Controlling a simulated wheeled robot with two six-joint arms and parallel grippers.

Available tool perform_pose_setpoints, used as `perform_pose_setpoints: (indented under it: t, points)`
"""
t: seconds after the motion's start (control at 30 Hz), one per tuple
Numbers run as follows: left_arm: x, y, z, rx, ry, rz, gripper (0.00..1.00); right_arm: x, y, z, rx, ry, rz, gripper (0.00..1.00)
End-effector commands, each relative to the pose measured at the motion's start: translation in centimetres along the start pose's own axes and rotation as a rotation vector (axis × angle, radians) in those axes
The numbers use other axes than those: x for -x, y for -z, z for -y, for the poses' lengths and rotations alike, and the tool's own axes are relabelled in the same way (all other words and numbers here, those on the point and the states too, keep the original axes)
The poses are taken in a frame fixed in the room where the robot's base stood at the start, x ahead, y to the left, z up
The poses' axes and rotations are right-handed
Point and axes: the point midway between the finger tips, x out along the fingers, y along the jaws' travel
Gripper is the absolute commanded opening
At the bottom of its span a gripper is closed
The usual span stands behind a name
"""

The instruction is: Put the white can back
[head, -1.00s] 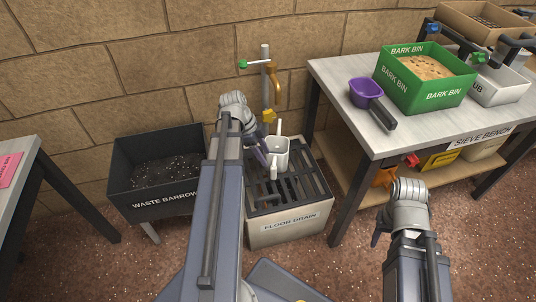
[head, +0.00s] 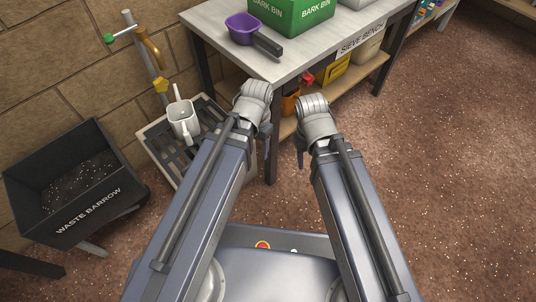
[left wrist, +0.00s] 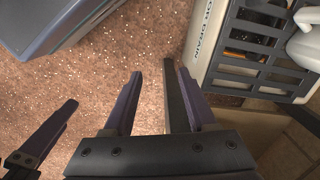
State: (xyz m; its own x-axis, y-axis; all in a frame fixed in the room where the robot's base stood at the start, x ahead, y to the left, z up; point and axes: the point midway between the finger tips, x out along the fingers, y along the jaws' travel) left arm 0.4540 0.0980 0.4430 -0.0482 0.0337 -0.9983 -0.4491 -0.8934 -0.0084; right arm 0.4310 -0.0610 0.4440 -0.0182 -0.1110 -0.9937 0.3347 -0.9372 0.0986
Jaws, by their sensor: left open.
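The white can (head: 182,120) stands upright on the grate of the floor drain (head: 158,132), under the tap, in the head view. Part of it also shows at the right edge of the left wrist view (left wrist: 306,46). My left gripper (head: 265,142) is to the right of the drain, apart from the can. In the left wrist view its two fingers (left wrist: 158,78) are spread with nothing between them. My right gripper (head: 300,155) is beside the left one, mostly hidden behind its own wrist; its opening is not clear.
The sieve bench (head: 217,22) stands behind my grippers, with a purple scoop (head: 241,29) and the green bark bin (head: 303,12) on it. The tap pipe (head: 144,45) rises behind the drain. The waste barrow (head: 78,190) is at the left. The floor at the right is clear.

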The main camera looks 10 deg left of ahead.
Motion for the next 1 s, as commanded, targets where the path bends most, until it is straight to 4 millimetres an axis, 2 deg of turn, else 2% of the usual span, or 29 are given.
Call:
perform_pose_setpoints:
  t: [0.03, 0.2, 0.63, 0.77, 1.0]
  points:
    - [0.0, -0.2, -1.6, 0.023, 0.023, 0.004, 0.57, 0.0, 0.0, 0.0, 0.000, 0.000, 0.000, 0.50]
    - [0.1, -0.4, -3.9, 0.104, 0.073, 0.005, 0.57, 0.0, 0.0, 0.0, 0.000, 0.000, 0.000, 0.50]
    - [0.3, -0.4, -4.4, 0.128, 0.084, 0.003, 0.57, 0.2, 0.0, 0.0, 0.000, 0.000, 0.000, 0.50]
    - [1.9, -0.5, -4.4, 0.127, 0.084, 0.003, 0.57, 1.8, -0.1, -0.2, 0.001, 0.000, 0.000, 0.50]
    - [6.2, -0.7, -4.3, 0.123, 0.086, 0.004, 0.57, 6.0, -0.3, -0.6, 0.005, -0.002, 0.001, 0.50]
